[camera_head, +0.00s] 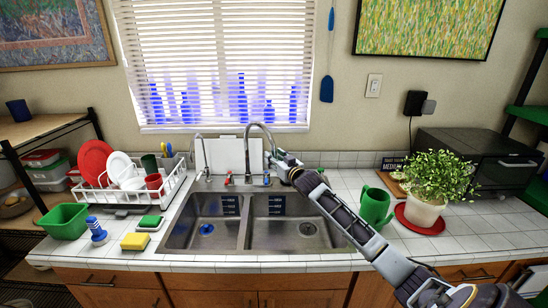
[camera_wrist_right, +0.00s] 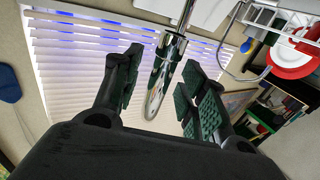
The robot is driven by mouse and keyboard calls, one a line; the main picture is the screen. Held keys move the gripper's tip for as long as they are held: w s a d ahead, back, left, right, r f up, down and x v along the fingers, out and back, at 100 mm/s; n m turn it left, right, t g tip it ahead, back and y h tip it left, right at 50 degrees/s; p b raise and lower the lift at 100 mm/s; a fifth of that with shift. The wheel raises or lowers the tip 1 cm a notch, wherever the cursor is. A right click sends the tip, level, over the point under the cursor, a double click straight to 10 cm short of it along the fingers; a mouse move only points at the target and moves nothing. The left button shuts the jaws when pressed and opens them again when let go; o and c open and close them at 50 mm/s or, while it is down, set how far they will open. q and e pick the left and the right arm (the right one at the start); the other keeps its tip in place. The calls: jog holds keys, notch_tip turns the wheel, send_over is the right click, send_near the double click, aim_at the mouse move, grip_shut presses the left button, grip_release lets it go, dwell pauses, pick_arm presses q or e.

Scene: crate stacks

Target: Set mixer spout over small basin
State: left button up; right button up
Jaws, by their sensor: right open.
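The mixer spout (camera_head: 247,148) is a tall chrome gooseneck behind the sink, arching toward the right basin side. The left basin (camera_head: 204,222) looks narrower than the right basin (camera_head: 297,232); a divider runs between them. My right gripper (camera_head: 277,158) is at the outlet end of the spout, above the back of the right basin. In the right wrist view the chrome spout (camera_wrist_right: 165,68) stands between the two open fingers of the right gripper (camera_wrist_right: 160,92), with gaps visible on both sides. My left gripper is out of view.
A dish rack (camera_head: 130,190) with plates and a red mug stands left of the sink, near a green tub (camera_head: 66,221), a brush and sponges. A green watering can (camera_head: 375,207) and a potted plant (camera_head: 432,180) stand right of it. A second, smaller tap (camera_head: 201,155) stands behind the left basin.

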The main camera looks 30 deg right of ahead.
jog(key=shift+w, duration=0.55)
grip_shut()
